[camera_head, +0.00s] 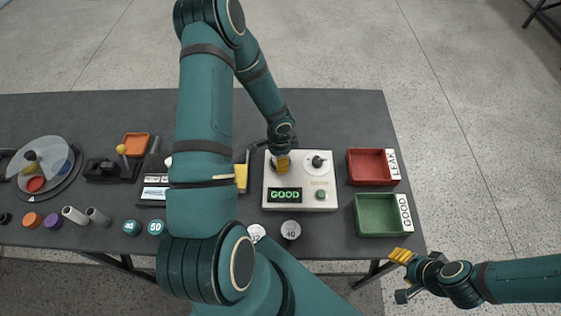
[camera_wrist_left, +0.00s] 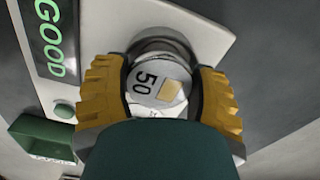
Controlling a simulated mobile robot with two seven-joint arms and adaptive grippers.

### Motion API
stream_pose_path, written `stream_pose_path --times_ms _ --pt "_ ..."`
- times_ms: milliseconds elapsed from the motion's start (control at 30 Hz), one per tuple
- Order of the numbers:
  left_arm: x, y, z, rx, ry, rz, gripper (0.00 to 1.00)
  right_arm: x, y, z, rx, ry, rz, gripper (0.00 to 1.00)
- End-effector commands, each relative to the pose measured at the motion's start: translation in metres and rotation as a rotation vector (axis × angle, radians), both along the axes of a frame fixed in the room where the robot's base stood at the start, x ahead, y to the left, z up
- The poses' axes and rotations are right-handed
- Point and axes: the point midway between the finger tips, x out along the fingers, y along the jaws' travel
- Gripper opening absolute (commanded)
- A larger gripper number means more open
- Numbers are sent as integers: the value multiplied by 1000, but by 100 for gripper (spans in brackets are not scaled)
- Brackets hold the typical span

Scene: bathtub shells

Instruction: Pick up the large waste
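A round metal piece marked 50 (camera_wrist_left: 150,82) sits at a round seat on the white test box (camera_head: 310,168). I take it for the large waste. My left gripper (camera_wrist_left: 163,95) has its yellow fingers on both sides of the piece, seemingly touching it. In the head view the left gripper (camera_head: 283,163) is over the left seat of the box, and its hand hides most of the piece. The box's display (camera_head: 285,195) reads GOOD. My right gripper (camera_head: 401,255) is off the table's right front corner, with nothing visible in it; its opening is unclear.
A red LEAK bin (camera_head: 370,167) and a green GOOD bin (camera_head: 379,215) stand right of the box, both empty. Round pieces marked 32 (camera_head: 257,232) and 40 (camera_head: 291,230) lie along the front edge. Several small parts and a round clear-covered stand (camera_head: 45,165) are at left.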

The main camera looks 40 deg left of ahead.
Motion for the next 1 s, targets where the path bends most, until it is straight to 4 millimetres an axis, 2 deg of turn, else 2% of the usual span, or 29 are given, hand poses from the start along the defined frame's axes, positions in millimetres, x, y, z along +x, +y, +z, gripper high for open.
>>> stream_pose_path --times_ms 367,467,800,1000 --pt "1 0 5 1 -2 0 18 0 0 1 0 0 0 47" --pt "1 0 17 1 -3 1 18 0 0 3 0 0 0 47" --pt "1 1 80 2 -4 1 18 0 0 10 1 0 2 47" --pt "0 0 98 0 -1 1 18 0 0 12 1 0 2 47"
